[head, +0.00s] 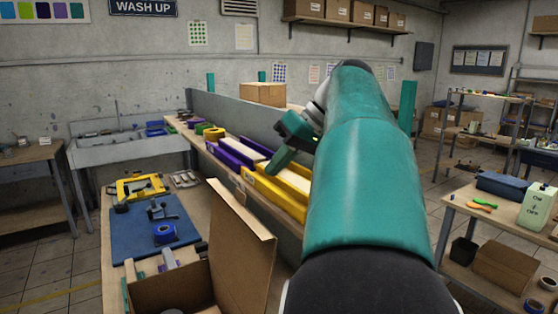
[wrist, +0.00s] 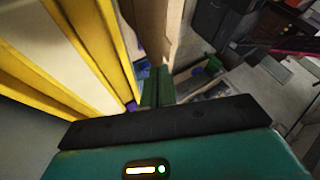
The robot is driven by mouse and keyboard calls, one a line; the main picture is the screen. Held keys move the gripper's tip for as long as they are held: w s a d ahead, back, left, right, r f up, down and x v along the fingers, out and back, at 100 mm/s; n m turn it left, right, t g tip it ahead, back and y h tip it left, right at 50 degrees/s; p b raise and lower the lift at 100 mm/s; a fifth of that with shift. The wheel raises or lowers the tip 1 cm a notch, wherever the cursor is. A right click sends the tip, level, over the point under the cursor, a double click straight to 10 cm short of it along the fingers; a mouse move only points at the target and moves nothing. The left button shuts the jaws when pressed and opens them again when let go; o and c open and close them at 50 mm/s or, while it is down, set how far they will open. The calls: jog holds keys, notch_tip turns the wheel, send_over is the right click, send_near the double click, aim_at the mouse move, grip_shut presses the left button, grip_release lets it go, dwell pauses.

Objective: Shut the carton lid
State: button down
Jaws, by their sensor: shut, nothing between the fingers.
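The brown cardboard carton (head: 180,290) stands at the bottom of the head view, cut off by the frame edge. Its lid (head: 242,245) is open and stands up, leaning slightly, on the right side of the carton. My gripper (head: 274,168) is above and behind the lid, close to the yellow tray, and looks apart from the lid. Its green fingers are together and empty, and they also show in the wrist view (wrist: 157,88). My teal arm hides much of the bench's right side. I cannot tell whether the lid shows in the wrist view.
A yellow tray (head: 272,194) and purple trays (head: 228,155) lie along the raised shelf beside the bench. A blue mat (head: 140,235) with blue tape (head: 165,233) and a small tool lies behind the carton. A side table (head: 475,205) with a jug (head: 537,206) stands at right.

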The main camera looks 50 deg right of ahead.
jog(key=x, duration=0.7)
jog(key=shift+w, duration=0.1)
